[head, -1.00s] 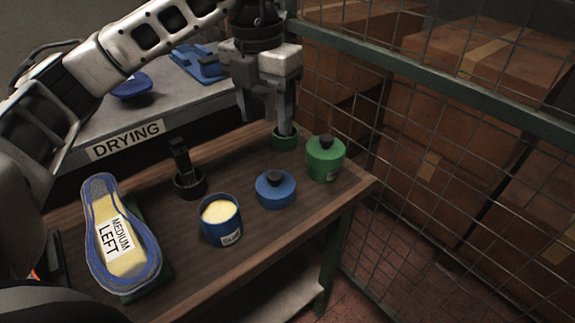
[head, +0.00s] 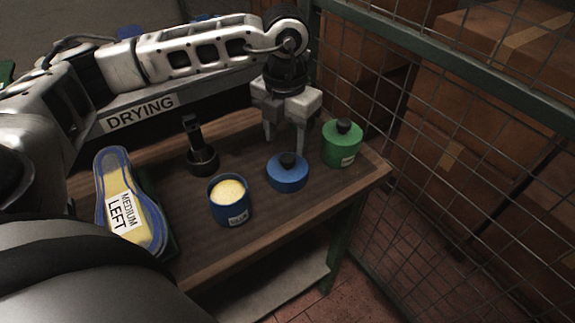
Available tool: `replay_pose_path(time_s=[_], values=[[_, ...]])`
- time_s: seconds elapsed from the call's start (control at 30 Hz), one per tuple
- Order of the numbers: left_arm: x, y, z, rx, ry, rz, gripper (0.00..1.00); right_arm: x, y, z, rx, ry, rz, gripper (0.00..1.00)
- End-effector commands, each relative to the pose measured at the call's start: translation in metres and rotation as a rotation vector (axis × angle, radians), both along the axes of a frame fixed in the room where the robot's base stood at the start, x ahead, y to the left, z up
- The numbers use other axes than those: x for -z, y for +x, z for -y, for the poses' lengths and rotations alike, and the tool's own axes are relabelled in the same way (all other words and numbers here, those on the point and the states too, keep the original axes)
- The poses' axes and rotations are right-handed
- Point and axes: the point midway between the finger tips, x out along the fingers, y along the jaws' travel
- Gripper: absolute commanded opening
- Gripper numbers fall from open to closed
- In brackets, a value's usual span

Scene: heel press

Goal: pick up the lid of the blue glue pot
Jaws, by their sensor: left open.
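The blue lid (head: 287,178) with a black knob lies on the wooden bench, to the right of the open blue glue pot (head: 232,211). The pot stands upright, shows pale yellow glue inside and has a white label. My left gripper (head: 285,148) is open and empty, fingers pointing down. In the picture its fingertips are just above and behind the lid's knob; I see no contact. My right gripper is not in view.
A green pot (head: 340,152) with a black-knobbed lid stands right of the blue lid. A dark upright tool in a round holder (head: 201,160) stands behind the blue pot. A shoe sole marked MEDIUM LEFT (head: 128,205) lies left. A wire mesh fence (head: 430,150) rises at right.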

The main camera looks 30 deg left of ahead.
Motion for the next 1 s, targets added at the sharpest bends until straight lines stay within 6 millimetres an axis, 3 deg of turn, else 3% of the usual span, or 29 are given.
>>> replay_pose_path(time_s=[0.23, 0.53, 0.57, 0.7, 1.0], values=[[0.035, -0.001, 0.004, -0.002, 0.001, -0.004, 0.54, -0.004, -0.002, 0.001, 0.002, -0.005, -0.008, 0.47], [0.043, -0.001, 0.004, 0.0, 0.0, -0.001, 0.54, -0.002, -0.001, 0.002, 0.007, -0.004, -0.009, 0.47], [0.042, -0.001, 0.004, 0.0, 0.0, -0.001, 0.51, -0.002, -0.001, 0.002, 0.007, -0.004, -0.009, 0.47], [0.042, -0.001, 0.004, 0.0, 0.0, -0.001, 0.15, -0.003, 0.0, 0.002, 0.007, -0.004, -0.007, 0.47], [0.042, -0.001, 0.004, 0.0, 0.0, 0.0, 0.15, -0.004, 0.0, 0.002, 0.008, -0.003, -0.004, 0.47]])
